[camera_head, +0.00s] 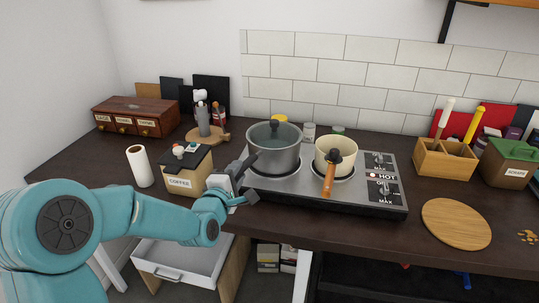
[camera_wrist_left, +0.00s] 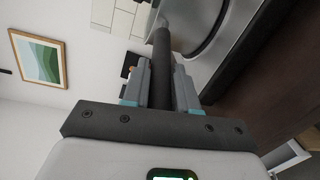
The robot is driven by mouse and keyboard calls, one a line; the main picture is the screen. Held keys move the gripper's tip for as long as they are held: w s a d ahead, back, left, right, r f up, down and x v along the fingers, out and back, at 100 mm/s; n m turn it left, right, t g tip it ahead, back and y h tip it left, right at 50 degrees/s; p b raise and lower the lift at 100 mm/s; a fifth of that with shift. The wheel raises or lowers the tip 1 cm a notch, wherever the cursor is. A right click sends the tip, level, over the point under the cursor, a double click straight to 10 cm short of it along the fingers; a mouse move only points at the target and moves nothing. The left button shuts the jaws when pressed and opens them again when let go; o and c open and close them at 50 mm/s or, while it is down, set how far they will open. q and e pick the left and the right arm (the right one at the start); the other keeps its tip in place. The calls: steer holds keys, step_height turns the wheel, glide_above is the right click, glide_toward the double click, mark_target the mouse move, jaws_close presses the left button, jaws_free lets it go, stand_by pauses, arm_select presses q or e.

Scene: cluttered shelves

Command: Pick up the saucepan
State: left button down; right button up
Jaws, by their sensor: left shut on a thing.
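A grey saucepan (camera_head: 274,148) with a glass lid and dark knob stands on the left burner of the stove. Its dark handle points toward the front left. My left gripper (camera_head: 238,176) is at that handle. In the left wrist view the jaws of my left gripper (camera_wrist_left: 162,85) are shut on the dark handle (camera_wrist_left: 162,60), with one finger on each side. Part of the saucepan's side (camera_wrist_left: 213,25) shows beyond them. The pan appears to rest on the burner. My right gripper is not in view.
A cream pan (camera_head: 336,155) with an orange-brown handle stands on the right burner of the stove (camera_head: 300,192). A coffee box (camera_head: 188,180) stands close to my left arm. A round wooden board (camera_head: 456,223) lies at the right. An open white drawer (camera_head: 170,262) is below the counter.

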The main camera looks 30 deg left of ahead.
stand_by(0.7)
arm_select(q)
steer(key=shift+r, duration=0.25)
